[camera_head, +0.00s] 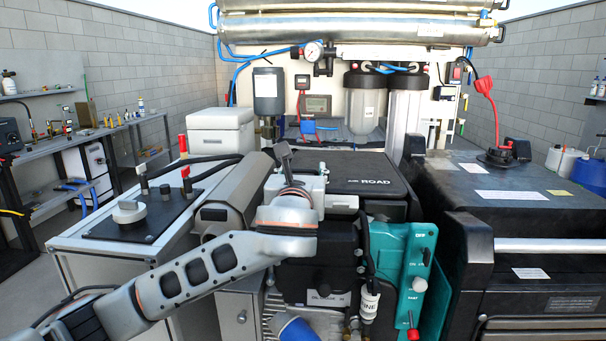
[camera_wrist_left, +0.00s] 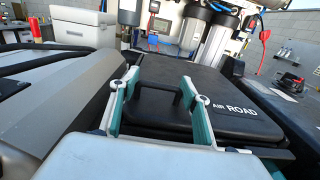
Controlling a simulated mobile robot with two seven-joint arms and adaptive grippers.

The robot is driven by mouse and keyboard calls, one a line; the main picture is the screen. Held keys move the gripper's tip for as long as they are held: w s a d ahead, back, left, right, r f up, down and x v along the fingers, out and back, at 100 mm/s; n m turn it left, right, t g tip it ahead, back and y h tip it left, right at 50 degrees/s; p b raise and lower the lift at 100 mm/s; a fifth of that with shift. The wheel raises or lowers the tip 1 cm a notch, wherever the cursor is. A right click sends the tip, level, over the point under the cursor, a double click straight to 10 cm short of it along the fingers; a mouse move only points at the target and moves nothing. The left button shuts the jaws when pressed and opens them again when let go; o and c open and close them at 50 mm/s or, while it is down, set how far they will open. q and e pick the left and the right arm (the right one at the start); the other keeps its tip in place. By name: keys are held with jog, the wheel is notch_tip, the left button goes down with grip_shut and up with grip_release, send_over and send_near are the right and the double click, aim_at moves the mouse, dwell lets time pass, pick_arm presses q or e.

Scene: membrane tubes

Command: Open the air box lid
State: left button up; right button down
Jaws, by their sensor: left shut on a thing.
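The air box lid (camera_head: 365,174) is a flat black panel marked AIR ROAD, in the middle of the head view. It looks down flat on its box. In the left wrist view the lid (camera_wrist_left: 225,100) fills the centre, with a black handle (camera_wrist_left: 158,87) at its near left part. My left gripper (camera_wrist_left: 160,91) is shut on this handle, with one teal-padded finger at each end. In the head view my left gripper (camera_head: 287,166) is at the lid's left side, and the wrist hides the handle. My right gripper is not in view.
A white box (camera_head: 220,130) stands behind on the left, near a grey housing (camera_head: 235,190). Filter canisters (camera_head: 365,105) stand behind the lid. A teal panel (camera_head: 405,265) is in front. A large black unit (camera_head: 530,210) bounds the right side.

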pick_arm(q)
jog(key=w+r+g, duration=0.2)
jog(key=w+r, duration=0.2)
jog(key=r, duration=0.3)
jog(key=w+r+g, duration=0.2)
jog(key=w+r, duration=0.1)
jog(key=r, duration=0.5)
jog(key=shift+w+r, duration=0.3)
jog(key=shift+w, duration=0.05)
jog(key=shift+d, duration=0.1)
